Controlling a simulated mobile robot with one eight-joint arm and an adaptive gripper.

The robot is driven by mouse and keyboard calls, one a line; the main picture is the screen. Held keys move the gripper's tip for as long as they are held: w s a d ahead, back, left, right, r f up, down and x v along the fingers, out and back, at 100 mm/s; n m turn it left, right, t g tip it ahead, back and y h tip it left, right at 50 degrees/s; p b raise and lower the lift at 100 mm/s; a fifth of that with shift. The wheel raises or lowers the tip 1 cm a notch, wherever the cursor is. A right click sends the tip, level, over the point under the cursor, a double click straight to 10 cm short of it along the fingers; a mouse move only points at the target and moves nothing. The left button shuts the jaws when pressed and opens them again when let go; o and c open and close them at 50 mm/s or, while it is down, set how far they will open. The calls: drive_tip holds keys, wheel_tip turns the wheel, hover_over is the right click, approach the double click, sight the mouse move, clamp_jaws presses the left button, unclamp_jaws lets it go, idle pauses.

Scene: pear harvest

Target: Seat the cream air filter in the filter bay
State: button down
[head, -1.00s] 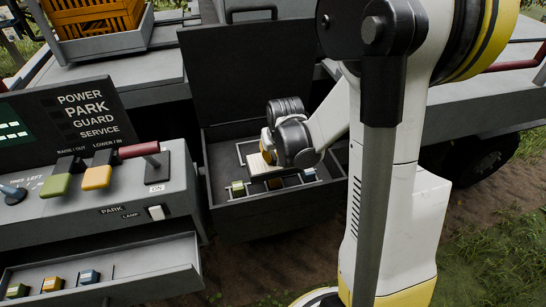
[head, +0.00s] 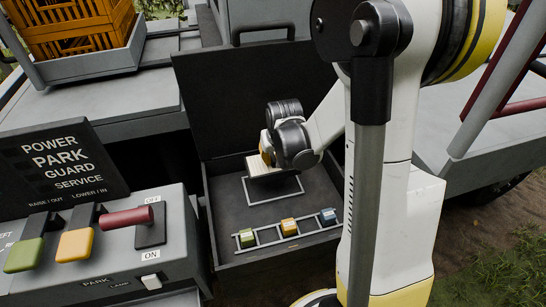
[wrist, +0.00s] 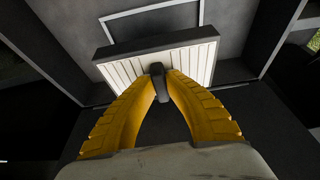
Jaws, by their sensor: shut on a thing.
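The cream air filter (head: 261,166) is a flat pleated panel with a dark rim. My gripper (head: 268,146) is shut on it above an open dark box (head: 222,213). In the wrist view, the yellow fingers of my gripper (wrist: 158,82) close on a dark handle on the pleated filter (wrist: 130,69). A thin grey rectangular frame (head: 274,199) lies on the box floor, just below and in front of the filter. The frame also shows beyond the filter in the wrist view (wrist: 203,12). I cannot tell whether this frame is the filter bay. The filter's underside is hidden.
A rack in the box front holds a green block (head: 246,238), a yellow block (head: 289,227) and a blue block (head: 328,216). The raised lid (head: 240,95) stands behind. A control panel with levers (head: 110,235) is at left. An orange crate (head: 85,35) sits back left.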

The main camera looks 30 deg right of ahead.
drive_tip(key=shift+w+f+b, duration=0.1)
drive_tip(key=shift+f+b, duration=3.5)
drive_tip(key=shift+f, duration=0.9)
drive_tip(key=c, duration=0.9)
unclamp_jaws()
drive_tip(key=shift+r+p, duration=2.6)
drive_tip(key=shift+r, duration=0.95)
